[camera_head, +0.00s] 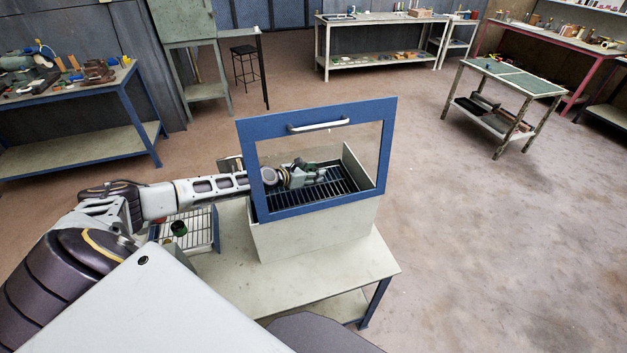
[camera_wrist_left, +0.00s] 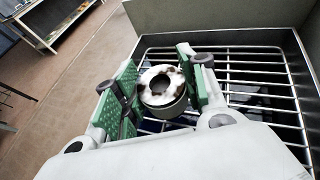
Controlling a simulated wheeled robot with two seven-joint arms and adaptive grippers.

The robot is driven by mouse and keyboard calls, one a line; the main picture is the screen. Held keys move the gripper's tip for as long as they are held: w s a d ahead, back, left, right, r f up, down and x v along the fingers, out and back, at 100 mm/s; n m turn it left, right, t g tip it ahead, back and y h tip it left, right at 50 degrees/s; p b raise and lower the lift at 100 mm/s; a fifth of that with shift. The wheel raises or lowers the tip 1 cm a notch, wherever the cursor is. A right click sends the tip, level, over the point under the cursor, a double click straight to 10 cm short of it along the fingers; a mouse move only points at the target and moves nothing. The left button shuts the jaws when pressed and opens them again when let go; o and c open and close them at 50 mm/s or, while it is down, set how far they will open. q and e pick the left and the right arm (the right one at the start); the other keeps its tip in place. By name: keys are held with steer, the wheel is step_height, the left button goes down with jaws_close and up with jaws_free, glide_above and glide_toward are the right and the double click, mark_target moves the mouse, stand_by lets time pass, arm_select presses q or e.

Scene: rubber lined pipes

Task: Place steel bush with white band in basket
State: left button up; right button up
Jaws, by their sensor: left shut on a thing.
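My left gripper (camera_head: 308,172) is inside the open-topped box, seen through the clear pane of its blue-framed lid. In the left wrist view its green pads (camera_wrist_left: 158,92) are shut on the steel bush (camera_wrist_left: 163,88), a short hollow ring with a patchy white top. The bush is held above a dark wire basket (camera_wrist_left: 262,88), which lines the box and also shows in the head view (camera_head: 335,187). Whether the bush touches the wires is unclear. In the head view the bush is too small to make out. My right gripper is out of view.
The lid (camera_head: 318,205) stands raised, with a white handle. The pale box (camera_head: 300,243) sits on a table (camera_head: 235,275). Other benches stand farther back.

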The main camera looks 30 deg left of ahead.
arm_select(q)
steer(key=shift+f+b, duration=0.85)
steer(key=shift+f, duration=0.8)
steer(key=shift+f, duration=0.1)
steer(key=o, duration=1.2)
steer(key=shift+o, duration=0.2)
steer(key=shift+v, duration=1.75)
steer(key=shift+b+v, duration=0.8)
steer(key=shift+v, duration=2)
steer(key=shift+s, duration=0.2)
